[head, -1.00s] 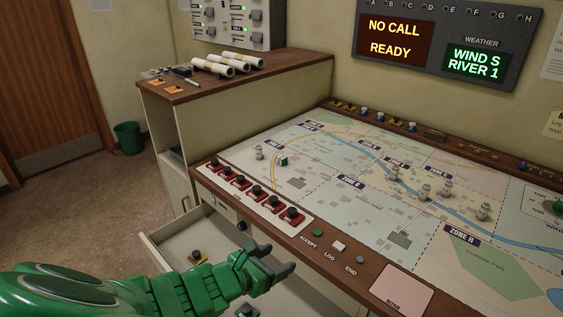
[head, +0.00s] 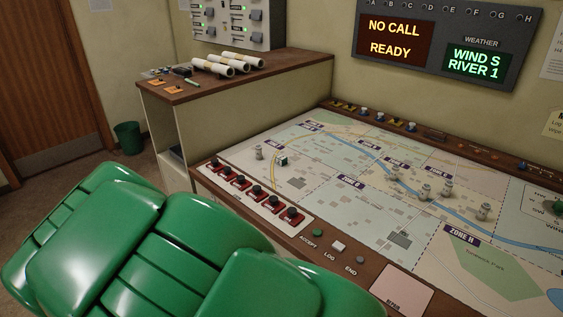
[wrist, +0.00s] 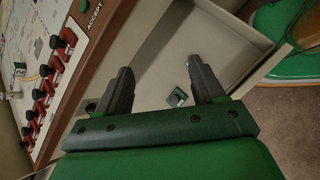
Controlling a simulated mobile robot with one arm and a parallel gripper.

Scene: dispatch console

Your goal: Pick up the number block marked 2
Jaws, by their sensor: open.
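Nothing is held. Another small teal block (head: 283,161) stands on the map at the left; it also shows at the left edge of the wrist view (wrist: 20,68). Its number is unreadable too. In the head view my green arm hides the drawer and the gripper.
The console map (head: 330,205) bears several grey pieces (head: 426,191). A row of red-based switches (head: 253,198) and the ACCEPT button (head: 318,233) line its near edge. A side cabinet (head: 290,72) holds rolled papers (head: 225,67). A green bin (head: 128,137) stands on the floor.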

